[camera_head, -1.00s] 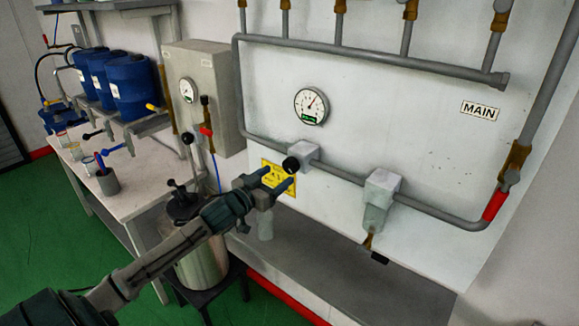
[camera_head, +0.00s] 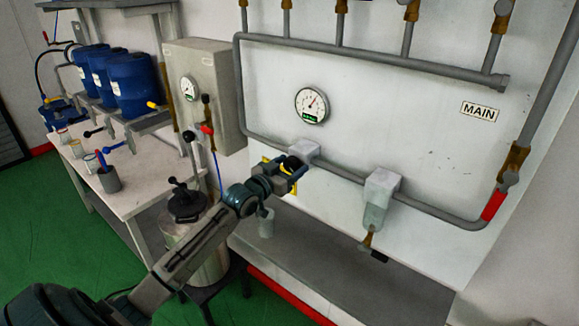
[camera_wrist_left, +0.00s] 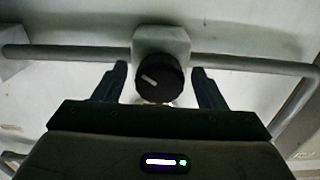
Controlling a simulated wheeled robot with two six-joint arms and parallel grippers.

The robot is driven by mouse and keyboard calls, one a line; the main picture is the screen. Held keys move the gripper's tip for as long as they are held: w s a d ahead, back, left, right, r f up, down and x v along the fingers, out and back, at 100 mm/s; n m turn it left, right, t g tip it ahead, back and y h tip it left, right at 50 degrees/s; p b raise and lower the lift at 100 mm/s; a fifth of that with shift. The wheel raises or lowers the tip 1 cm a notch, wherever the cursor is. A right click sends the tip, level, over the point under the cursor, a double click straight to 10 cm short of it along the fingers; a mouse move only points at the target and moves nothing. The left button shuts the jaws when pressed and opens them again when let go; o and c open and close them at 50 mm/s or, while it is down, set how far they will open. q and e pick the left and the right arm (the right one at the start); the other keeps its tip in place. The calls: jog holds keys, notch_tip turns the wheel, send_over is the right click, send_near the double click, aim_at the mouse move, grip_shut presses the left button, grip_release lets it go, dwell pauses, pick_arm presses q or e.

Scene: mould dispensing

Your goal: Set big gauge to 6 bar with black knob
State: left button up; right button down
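The big gauge (camera_head: 311,105) is a round white dial on the white panel, its needle pointing up and to the right; the exact reading is too small to tell. The black knob (camera_head: 291,164) sits on a grey regulator block (camera_head: 306,151) on the pipe below the gauge. In the left wrist view the black knob (camera_wrist_left: 158,79) carries a pale pointer mark. My left gripper (camera_head: 288,168) is at the knob, its fingers open on either side with gaps visible between each finger and the knob. My right gripper is not in view.
A second block with a clear bowl (camera_head: 378,200) hangs on the pipe to the right. A smaller gauge (camera_head: 188,89) is on the grey cabinet at left. A metal pot (camera_head: 190,208) stands below my left arm. A grey ledge (camera_head: 330,275) runs under the panel.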

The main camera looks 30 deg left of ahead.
pick_arm(q)
jog(key=c, duration=0.9)
jog(key=shift+f+b, duration=0.15)
jog(key=shift+b, duration=0.25)
jog(key=shift+c, duration=0.2)
jog(key=m+b, duration=0.3)
jog(key=shift+f, duration=0.15)
jog(key=shift+r+m+b, duration=0.2)
jog(key=shift+m+b, duration=0.7)
jog(key=o, duration=1)
jog(key=shift+r, duration=0.1)
